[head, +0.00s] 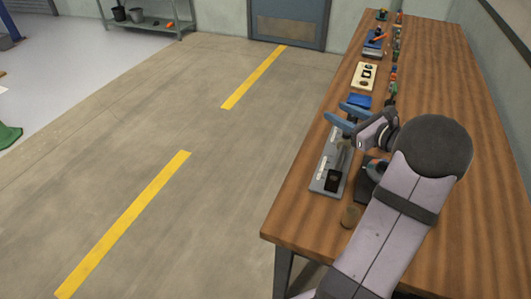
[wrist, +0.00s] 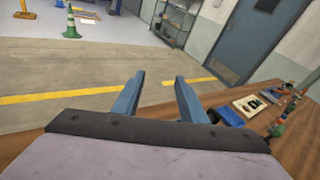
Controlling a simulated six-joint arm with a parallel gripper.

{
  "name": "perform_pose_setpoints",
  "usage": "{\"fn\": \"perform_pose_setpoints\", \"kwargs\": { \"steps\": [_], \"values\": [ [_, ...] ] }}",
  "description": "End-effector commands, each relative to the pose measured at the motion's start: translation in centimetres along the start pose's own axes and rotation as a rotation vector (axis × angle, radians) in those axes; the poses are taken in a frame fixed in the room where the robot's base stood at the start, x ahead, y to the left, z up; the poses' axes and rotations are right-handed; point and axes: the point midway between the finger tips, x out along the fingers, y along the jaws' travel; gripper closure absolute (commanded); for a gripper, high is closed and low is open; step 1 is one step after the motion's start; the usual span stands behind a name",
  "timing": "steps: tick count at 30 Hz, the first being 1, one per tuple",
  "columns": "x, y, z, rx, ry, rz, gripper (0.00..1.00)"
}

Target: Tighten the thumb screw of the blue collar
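My gripper (head: 346,115) is over the left side of the wooden bench, above the far end of a grey plate (head: 318,187). Its two blue fingers are spread apart with nothing between them, as the wrist view (wrist: 158,98) also shows. The grey plate carries pale patches and a dark block (head: 333,180) at its near end. My gripper and arm hide part of this plate. I cannot make out a blue collar or its thumb screw for certain in either view. A small flat blue thing (head: 360,101) lies just beyond the fingers; I cannot tell what it is.
A cream tray (head: 363,76) and several small coloured objects line the bench's left side farther back. A brown round piece (head: 350,216) sits near the front edge. The right part of the wooden bench (head: 452,75) is clear. Open floor lies left.

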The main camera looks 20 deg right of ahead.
Motion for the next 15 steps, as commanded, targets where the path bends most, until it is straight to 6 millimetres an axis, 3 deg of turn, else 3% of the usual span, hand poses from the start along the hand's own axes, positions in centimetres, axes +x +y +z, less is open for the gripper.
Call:
{"fn": "perform_pose_setpoints", "kwargs": {
  "steps": [15],
  "values": [
    [5.0, 7.8, -2.2, -0.056, 0.050, 0.177, 0.62]
  ]
}}
